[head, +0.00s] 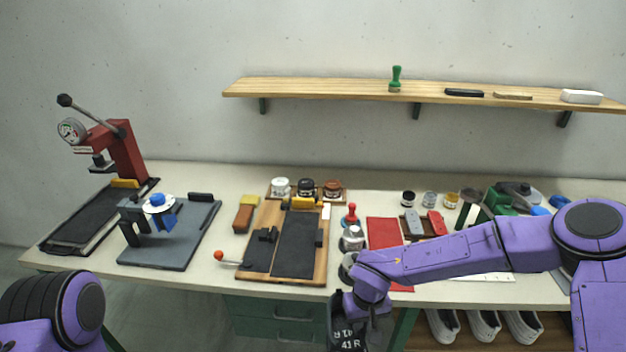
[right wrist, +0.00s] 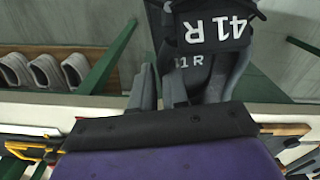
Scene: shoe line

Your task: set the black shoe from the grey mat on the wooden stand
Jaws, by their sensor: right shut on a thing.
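The black shoe (head: 345,338) hangs below the front edge of the bench at the bottom of the head view, with "41 R" in white on it. My right gripper (head: 368,304) is shut on it. In the right wrist view the shoe (right wrist: 212,28) is at the top, cut off by the frame, with the gripper fingers (right wrist: 160,88) against it. A wooden board (head: 247,262) with dark pads, possibly the wooden stand, lies mid-bench. A dark grey plate (head: 190,245) with a blue-topped fixture lies left of it; I cannot tell whether it is the grey mat. My left gripper is out of view.
A red press (head: 122,150) stands at the back left. A red-knobbed lever (head: 220,256) sticks out left of the wooden board. Jars (head: 306,187) stand behind it, and a red mat (head: 383,232) lies to its right. White shoes (head: 485,325) rest on a shelf below.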

